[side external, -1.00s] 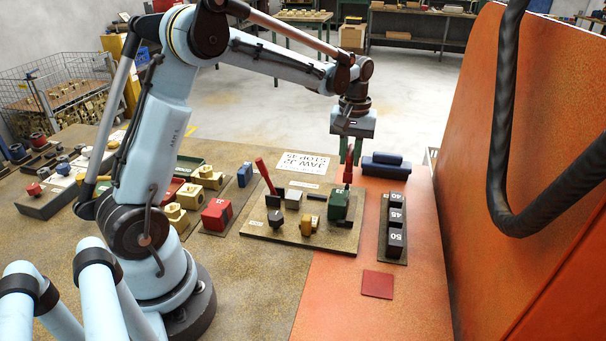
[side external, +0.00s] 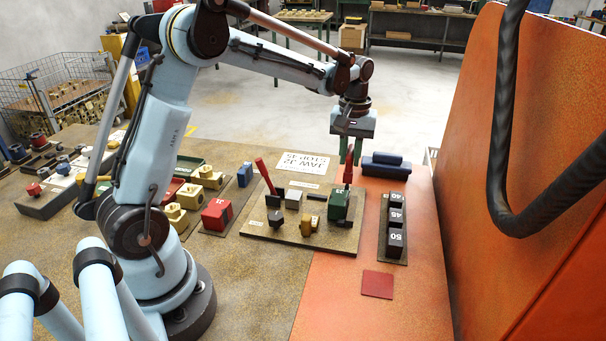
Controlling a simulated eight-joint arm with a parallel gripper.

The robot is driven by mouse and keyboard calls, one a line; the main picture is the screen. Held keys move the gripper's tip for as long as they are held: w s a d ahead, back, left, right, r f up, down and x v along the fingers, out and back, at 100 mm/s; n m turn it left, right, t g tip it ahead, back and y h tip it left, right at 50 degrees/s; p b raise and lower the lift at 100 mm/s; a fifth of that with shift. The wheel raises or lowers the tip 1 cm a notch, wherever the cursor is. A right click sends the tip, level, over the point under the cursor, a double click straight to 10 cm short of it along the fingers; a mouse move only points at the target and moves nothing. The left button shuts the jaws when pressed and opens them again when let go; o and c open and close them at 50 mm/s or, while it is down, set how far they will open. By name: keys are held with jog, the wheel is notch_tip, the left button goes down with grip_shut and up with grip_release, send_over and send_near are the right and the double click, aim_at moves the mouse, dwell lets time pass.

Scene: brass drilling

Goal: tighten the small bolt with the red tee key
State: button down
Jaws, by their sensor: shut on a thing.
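My gripper (side external: 348,155) points down over the right back part of the tan board, its green fingers at either side of an upright red piece. This piece, which looks like the red tee key (side external: 348,172), stands at the green block (side external: 339,205). The gripper is shut on its upper part. The small bolt cannot be made out; the key's lower end and the block hide that spot. A second red handle (side external: 265,175) leans to the left at the board's back left, with a dark foot.
The orange surface near the red square (side external: 377,284) is clear.

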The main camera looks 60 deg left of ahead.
jog(key=shift+f, duration=1.2)
dwell(2.2)
jog(key=shift+m, duration=1.2)
jog(key=shift+m, duration=1.2)
